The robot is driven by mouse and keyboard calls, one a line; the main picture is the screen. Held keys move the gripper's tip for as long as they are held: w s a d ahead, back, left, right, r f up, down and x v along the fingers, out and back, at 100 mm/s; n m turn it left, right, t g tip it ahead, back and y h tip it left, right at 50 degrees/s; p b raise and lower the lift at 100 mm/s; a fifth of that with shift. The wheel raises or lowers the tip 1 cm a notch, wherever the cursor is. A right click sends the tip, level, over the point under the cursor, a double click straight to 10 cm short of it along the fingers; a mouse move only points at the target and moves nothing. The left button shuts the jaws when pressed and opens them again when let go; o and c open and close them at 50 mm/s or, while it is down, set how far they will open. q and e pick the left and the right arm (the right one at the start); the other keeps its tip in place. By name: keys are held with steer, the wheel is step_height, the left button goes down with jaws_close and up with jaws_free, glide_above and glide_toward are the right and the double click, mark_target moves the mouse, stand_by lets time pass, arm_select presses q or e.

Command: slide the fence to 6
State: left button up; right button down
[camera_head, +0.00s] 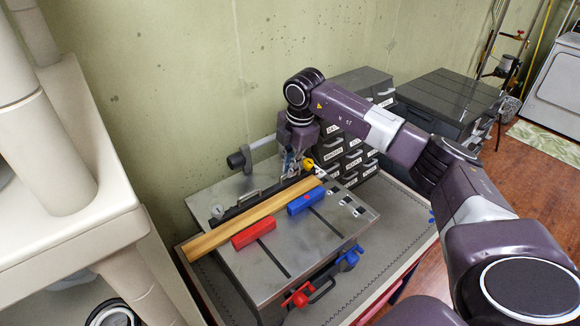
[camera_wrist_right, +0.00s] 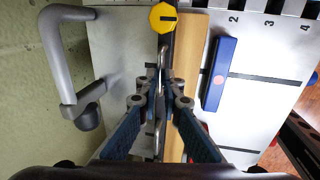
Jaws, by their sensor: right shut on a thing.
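The fence (camera_head: 250,216) is a long wood-coloured strip lying across the grey metal table of a machine; the wrist view shows it as a tan strip (camera_wrist_right: 190,60) beside a dark rail. My right gripper (camera_head: 292,162) is above the dark rail at the wall side of the strip. In the wrist view its fingertips (camera_wrist_right: 161,98) are shut on a thin metal handle along that rail. A yellow knob (camera_wrist_right: 163,17) sits at the rail's end. Numbers 2, 3 and 4 (camera_wrist_right: 268,22) show right of the strip; 6 is not seen. My left gripper is not in view.
Red (camera_head: 298,297) and blue (camera_head: 348,258) handles are on the front side. A grey crank handle (camera_wrist_right: 62,60) stands near the wall. Labelled drawers (camera_head: 350,150) stand behind.

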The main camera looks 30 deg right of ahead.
steer(key=shift+w+a+b, duration=0.15)
steer(key=shift+w+b, duration=0.4)
steer(key=shift+w, duration=1.55)
steer(key=c, duration=2.1)
jaws_free()
steer(key=shift+s, duration=0.1)
steer(key=shift+r, duration=0.1)
step_height(320, 180, up, 12)
steer(key=s, duration=0.2)
steer(key=shift+s, duration=0.2)
